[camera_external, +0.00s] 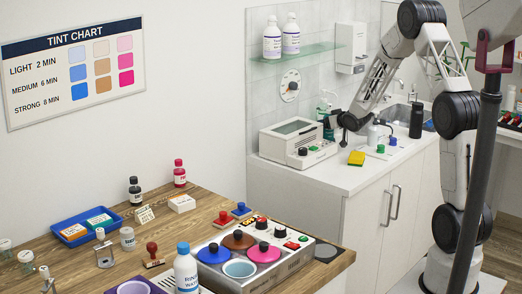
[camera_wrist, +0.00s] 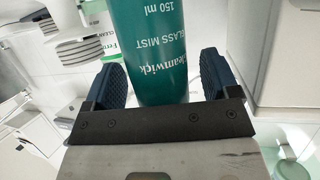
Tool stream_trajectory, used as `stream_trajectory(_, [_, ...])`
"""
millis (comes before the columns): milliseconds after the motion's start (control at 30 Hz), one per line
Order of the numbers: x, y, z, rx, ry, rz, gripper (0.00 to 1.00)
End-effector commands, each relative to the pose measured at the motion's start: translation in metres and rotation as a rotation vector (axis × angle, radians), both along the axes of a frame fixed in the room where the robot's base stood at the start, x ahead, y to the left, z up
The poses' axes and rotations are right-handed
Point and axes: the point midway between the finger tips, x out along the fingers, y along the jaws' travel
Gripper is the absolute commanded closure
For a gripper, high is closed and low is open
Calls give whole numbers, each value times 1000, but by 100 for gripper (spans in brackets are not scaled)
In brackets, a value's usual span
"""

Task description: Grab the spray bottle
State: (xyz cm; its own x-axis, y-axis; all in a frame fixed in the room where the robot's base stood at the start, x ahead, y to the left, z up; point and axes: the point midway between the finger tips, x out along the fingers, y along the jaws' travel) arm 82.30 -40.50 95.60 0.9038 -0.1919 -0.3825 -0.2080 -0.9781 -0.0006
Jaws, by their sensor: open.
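The spray bottle is a teal bottle with white lettering reading "GLASS MIST 150 ml" (camera_wrist: 150,45). In the external view the spray bottle (camera_external: 327,131) stands on the white counter behind the grey device, partly hidden. My gripper (camera_external: 338,122) is at the bottle, low over the counter. In the wrist view my gripper's two dark blue fingers (camera_wrist: 163,78) are open, one on each side of the bottle. A narrow gap shows at the right finger; at the left finger I cannot tell whether it touches.
The grey device (camera_external: 297,142) stands close to the left. A glass shelf (camera_external: 297,53) with two white bottles hangs above. The counter's front is mostly clear.

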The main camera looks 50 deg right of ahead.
Motion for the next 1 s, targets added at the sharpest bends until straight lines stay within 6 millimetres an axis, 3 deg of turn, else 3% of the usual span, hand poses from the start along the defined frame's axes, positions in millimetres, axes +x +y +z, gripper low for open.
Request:
stream_trajectory(300, [0,0,0,0,0,0,19])
stream_trajectory(700, [0,0,0,0,0,0,78])
stream_trajectory(1000, [0,0,2,0,-1,0,78])
